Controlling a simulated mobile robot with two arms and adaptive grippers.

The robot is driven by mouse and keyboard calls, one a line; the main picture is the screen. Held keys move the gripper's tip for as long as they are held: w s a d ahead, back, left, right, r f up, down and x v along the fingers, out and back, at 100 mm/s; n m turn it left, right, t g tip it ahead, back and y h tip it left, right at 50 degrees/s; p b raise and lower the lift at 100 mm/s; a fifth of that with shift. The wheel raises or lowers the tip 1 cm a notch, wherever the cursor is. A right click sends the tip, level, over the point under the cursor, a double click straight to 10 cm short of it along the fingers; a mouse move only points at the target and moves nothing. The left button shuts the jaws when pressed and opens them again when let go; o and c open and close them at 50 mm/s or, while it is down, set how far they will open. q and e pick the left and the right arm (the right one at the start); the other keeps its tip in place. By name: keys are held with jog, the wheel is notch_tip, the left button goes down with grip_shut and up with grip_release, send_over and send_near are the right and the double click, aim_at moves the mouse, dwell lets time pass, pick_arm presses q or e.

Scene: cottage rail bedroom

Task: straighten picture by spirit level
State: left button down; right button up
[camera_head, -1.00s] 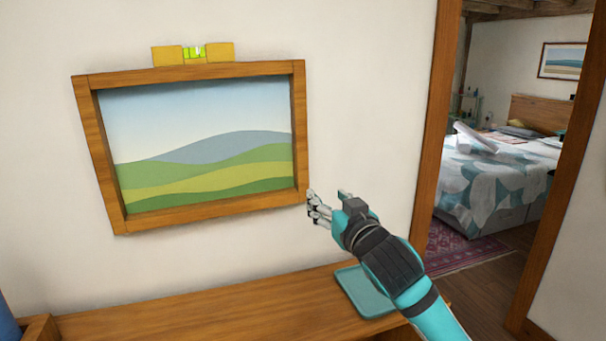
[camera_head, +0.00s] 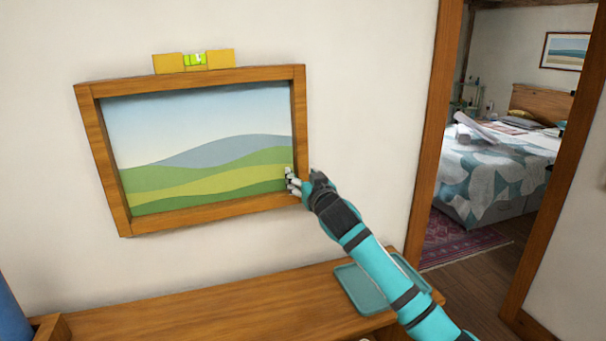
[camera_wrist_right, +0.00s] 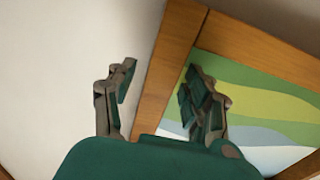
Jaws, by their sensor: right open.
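The wooden picture frame (camera_head: 105,150) with a hill landscape hangs on the wall. In the head view its top edge rises to the right, as the shelf edge does. The yellow spirit level (camera_head: 221,59) rests on its top edge, with a green vial; I cannot read the bubble surely. My right gripper (camera_head: 303,177) is open at the lower part of the frame's right side. In the right wrist view its fingers (camera_wrist_right: 158,88) are apart, one before the wall and one before the painting, with the frame's side bar (camera_wrist_right: 168,70) between them. Contact is unclear. My left gripper is out of view.
A wooden shelf top (camera_head: 215,310) runs below the picture, with a teal tray (camera_head: 362,290) under my right arm. A blue object (camera_head: 12,315) is at the lower left. A doorway at right opens onto a bed (camera_head: 490,175). The wall around the picture is clear.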

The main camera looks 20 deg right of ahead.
jog(key=shift+w, duration=0.1)
jog(key=shift+c, duration=0.3)
grip_shut()
